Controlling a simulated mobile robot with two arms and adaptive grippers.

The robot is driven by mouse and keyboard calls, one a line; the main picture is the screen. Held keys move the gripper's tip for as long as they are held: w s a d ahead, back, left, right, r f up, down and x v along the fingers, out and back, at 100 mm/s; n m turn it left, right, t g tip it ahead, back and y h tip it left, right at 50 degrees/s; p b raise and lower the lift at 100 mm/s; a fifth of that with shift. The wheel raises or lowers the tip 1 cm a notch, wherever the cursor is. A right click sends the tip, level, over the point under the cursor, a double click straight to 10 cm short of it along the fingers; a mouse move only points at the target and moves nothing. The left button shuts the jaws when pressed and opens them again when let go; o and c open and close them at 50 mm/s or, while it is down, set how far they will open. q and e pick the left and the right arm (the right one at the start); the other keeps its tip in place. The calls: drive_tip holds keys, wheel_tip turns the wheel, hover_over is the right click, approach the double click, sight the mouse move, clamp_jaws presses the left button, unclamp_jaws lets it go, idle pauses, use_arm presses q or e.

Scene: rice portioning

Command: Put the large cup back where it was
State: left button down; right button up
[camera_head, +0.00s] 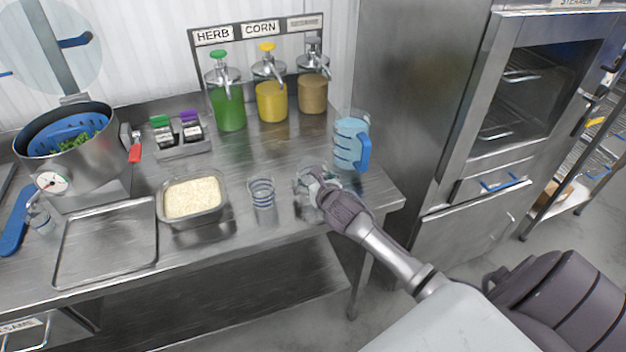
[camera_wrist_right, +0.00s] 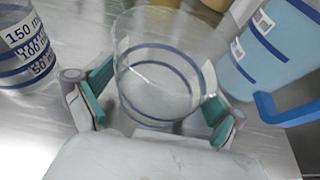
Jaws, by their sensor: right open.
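A clear cup with blue rings (camera_wrist_right: 160,70), which looks like the large cup, stands upright on the steel table between the fingers of my right gripper (camera_wrist_right: 155,101). The fingers are open, one on each side of it; I cannot tell whether they touch it. In the head view my right gripper (camera_head: 316,183) partly hides this cup (camera_head: 301,187). A narrower-looking clear cup (camera_head: 262,194) stands to its left; its 50, 100 and 150 ml marks show in the wrist view (camera_wrist_right: 25,50). My left gripper is out of view.
A blue-filled jug (camera_head: 350,140) with a blue handle stands close behind and right of the cup. A rice pan (camera_head: 192,222) and an empty tray (camera_head: 105,278) lie left. Sauce dispensers (camera_head: 270,100) stand at the back. The table's right edge is near.

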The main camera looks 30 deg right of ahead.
drive_tip(key=shift+r, duration=0.15)
drive_tip(key=v, duration=1.2)
drive_tip(key=shift+b, duration=0.35)
